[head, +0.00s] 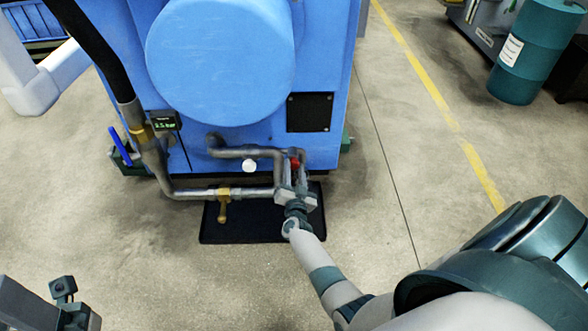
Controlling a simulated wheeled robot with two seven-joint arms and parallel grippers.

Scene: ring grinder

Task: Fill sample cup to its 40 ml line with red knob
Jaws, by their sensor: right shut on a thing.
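My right gripper (291,168) reaches in from the lower right to the pipe end at the front of the blue machine. Its two grey fingers are shut around the small red knob (295,162), which shows only in part between them. I cannot make out the sample cup or its 40 ml line. Part of what looks like my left gripper (62,292) shows at the lower left edge, away from the machine; its fingertips cannot be made out.
A black tray (215,232) lies below. A teal drum (530,50) stands far right. The floor between is clear.

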